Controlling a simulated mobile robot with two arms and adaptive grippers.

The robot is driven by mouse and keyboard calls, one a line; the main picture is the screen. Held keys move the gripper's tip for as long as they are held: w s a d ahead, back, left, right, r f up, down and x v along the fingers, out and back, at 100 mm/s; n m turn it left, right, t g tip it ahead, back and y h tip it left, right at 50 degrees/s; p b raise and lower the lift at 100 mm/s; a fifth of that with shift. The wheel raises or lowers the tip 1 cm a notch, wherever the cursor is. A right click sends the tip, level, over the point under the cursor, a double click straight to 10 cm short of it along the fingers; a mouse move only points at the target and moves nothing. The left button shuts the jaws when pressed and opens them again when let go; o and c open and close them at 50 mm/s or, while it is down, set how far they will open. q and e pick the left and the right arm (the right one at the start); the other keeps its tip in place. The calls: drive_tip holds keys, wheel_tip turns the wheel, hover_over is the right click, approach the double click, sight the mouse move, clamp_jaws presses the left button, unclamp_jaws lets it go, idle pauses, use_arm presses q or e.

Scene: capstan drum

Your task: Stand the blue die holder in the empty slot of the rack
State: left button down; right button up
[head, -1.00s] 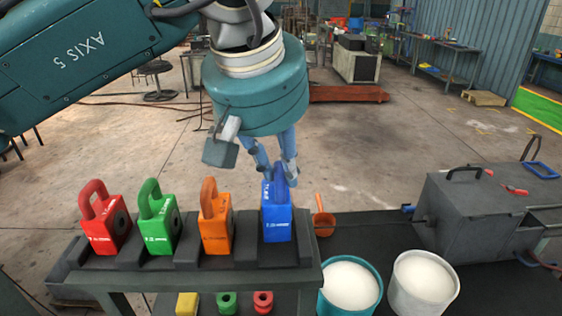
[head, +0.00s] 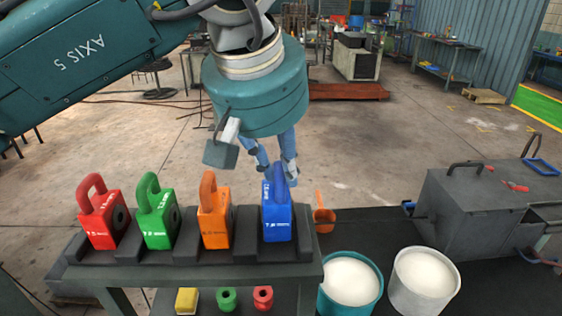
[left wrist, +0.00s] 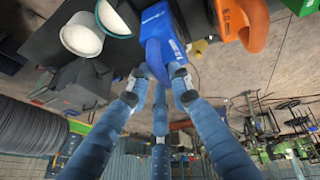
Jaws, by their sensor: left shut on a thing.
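The blue die holder (head: 277,218) is upright at the right-hand slot of the dark rack (head: 160,277). Its base is at the slot, but I cannot tell whether it rests on the slot floor. My left gripper (head: 277,174) is above it, its blue fingers shut on the loop handle. In the left wrist view the fingers (left wrist: 158,82) close around the handle of the blue holder (left wrist: 157,22). Red (head: 102,217), green (head: 157,215) and orange (head: 214,218) die holders stand in the other slots to the left. My right gripper is out of view.
Two tubs of white material, one teal (head: 349,283) and one pale (head: 423,280), stand right of the rack. An orange scoop (head: 324,216) lies behind them. A grey box (head: 480,212) is at the right. Small yellow, green and red parts sit below the rack top.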

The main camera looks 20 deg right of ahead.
use_arm(q)
drive_tip(key=shift+f+b, duration=0.4)
drive_tip(key=shift+f, duration=0.05)
drive_tip(key=c, duration=1.5)
unclamp_jaws()
drive_tip(key=o, duration=0.5)
drive_tip(key=shift+f, duration=0.15)
drive_tip(key=shift+r+p, duration=2.7)
drive_tip(key=shift+r, duration=0.4)
